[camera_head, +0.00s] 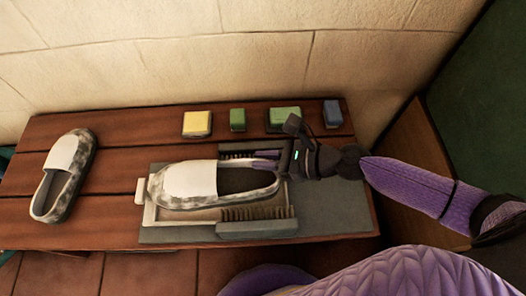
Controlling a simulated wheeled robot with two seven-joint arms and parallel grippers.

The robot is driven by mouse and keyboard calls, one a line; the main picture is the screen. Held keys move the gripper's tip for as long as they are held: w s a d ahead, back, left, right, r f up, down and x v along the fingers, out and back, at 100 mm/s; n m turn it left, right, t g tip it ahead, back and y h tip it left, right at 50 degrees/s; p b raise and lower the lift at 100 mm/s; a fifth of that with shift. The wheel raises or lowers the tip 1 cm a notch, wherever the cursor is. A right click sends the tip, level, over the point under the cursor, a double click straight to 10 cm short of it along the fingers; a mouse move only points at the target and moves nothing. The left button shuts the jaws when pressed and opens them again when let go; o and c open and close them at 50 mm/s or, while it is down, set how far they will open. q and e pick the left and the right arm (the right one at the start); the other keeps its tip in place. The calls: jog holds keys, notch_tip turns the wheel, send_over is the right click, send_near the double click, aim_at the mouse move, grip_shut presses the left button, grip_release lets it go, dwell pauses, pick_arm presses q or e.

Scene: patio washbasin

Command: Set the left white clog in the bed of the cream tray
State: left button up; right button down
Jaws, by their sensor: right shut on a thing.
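One white clog (190,180) with mottled grey sides is over the cream tray (150,216), toe to the left and open heel to the right. I cannot tell whether it rests on the bed or is held just above it. My right gripper (283,165) is shut on this clog at the heel end, on its far rim; the contact is partly hidden. The other white clog (66,165) lies on the left part of the wooden bench, apart from the tray. My left gripper is not in view.
The tray lies on a grey mat (340,210), with dark bristle strips (255,214) on its near and far sides. A yellow-topped block (197,124), two green blocks (237,120) (284,119) and a blue block (332,114) stand along the back. The wall is close behind.

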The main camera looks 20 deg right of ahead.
notch_tip(320, 180, down, 4)
jog(key=shift+r+b, duration=0.25)
jog(key=shift+b, duration=0.8)
jog(key=shift+f+b, duration=0.3)
jog(key=shift+f, duration=0.05)
jog(key=shift+f+b, duration=0.5)
jog(key=shift+f, duration=0.15)
jog(key=c, duration=0.6)
grip_release()
